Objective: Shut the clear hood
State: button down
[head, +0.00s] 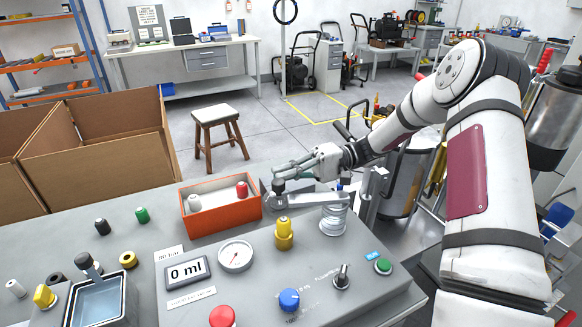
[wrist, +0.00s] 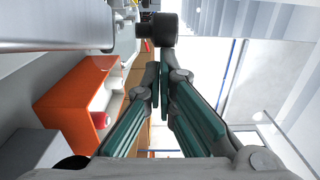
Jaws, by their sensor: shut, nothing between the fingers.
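A ribbed, clear-looking cylinder (head: 333,219) stands at the back right of the grey test panel (head: 262,300); it seems to be the clear hood. A flat grey metal arm (head: 318,199) lies across its top and reaches left to a black knob (head: 278,187). The arm (wrist: 60,22) and black knob (wrist: 158,28) also show at the top of the wrist view. My gripper (head: 276,175) is at the knob, its fingers close together with nothing between them. In the wrist view the fingertips (wrist: 163,72) are just below the knob; I cannot tell whether they touch it.
An orange box (head: 217,212) with a white and a red bobbin stands left of the knob. A yellow knob (head: 284,234), a gauge (head: 236,256) and buttons stand up from the panel. A small water tank (head: 98,300) is at front left.

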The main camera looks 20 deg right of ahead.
aim_at(283, 184)
jog(key=shift+s+a+g+p, duration=0.15)
jog(key=shift+s+a+p, duration=0.2)
jog(key=shift+s, duration=0.45)
jog(key=shift+s+a+g+p, duration=0.15)
jog(key=shift+s+a+p, duration=0.15)
jog(key=shift+s, duration=0.45)
